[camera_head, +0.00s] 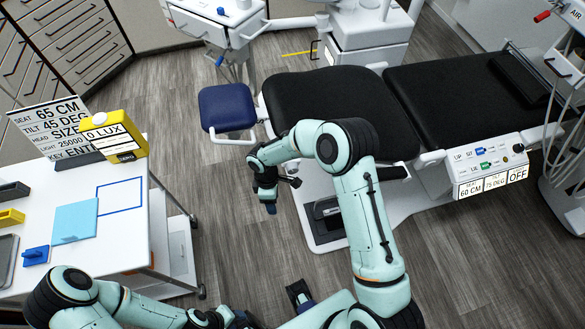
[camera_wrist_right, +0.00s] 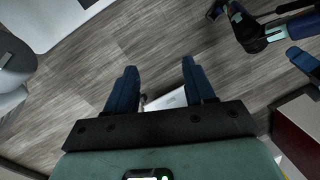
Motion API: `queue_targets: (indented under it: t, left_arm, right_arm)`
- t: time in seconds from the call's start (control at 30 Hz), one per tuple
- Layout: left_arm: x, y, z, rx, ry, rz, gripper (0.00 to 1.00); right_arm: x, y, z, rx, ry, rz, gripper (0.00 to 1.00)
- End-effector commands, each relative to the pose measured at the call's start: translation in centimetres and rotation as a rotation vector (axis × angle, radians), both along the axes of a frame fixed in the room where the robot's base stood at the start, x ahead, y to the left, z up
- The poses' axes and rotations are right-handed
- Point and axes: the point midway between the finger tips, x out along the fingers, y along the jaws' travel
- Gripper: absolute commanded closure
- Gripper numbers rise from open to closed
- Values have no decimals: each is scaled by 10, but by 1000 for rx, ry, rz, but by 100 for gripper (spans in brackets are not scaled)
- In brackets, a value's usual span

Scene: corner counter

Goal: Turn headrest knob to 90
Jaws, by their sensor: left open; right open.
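The treatment chair's control panel (camera_head: 487,165) is at the right in the head view. Its displays read 60 CM, 75 DEG and OFF, and a small dark knob (camera_head: 518,148) sits near its right end. The black headrest (camera_head: 520,80) is at the chair's right end. I cannot tell which part is the headrest knob. My right gripper (camera_head: 281,195) is open and empty beside the chair's base, far left of the panel. Its two blue fingers stand apart in the wrist view (camera_wrist_right: 158,75).
A white cart (camera_head: 140,215) at the left holds a sign (camera_head: 50,120) reading 65 CM and 45 DEG, a yellow meter (camera_head: 113,137) showing 0 LUX, and a light-blue sheet (camera_head: 75,220). The black chair (camera_head: 325,95) fills the centre back.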

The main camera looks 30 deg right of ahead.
Motion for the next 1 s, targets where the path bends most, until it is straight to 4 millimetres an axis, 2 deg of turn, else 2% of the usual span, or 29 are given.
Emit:
queue_targets:
  t: [0.03, 0.1, 0.2, 0.3, 0.4, 0.47, 0.57, 1.0]
  left_arm:
    - [-2, 0, -5, 0, 2, 0, 57]
    - [-3, 0, -8, 0, 3, 0, 57]
    - [-4, 0, -10, 1, 5, 0, 57]
    - [-4, 0, -12, 1, 5, 0, 57]
    - [-5, 0, -13, 1, 5, 0, 57]
    - [-5, 0, -13, 0, 6, 0, 57]
    - [-5, 0, -15, 0, 6, 0, 57]
    - [-8, 0, -21, 0, 9, 0, 57]
  right_arm:
    - [25, -8, 26, -60, -31, 88, 46]
    - [49, -21, 62, -149, -44, 189, 46]
    - [69, -36, 106, -251, -48, 273, 46]
    - [78, -46, 134, -315, -44, 313, 46]
    - [81, -52, 145, -345, -38, 326, 46]
    - [81, -55, 143, -350, -35, 329, 46]
    - [79, -60, 130, -350, -32, 328, 46]
    - [71, -92, 48, -348, -32, 327, 46]
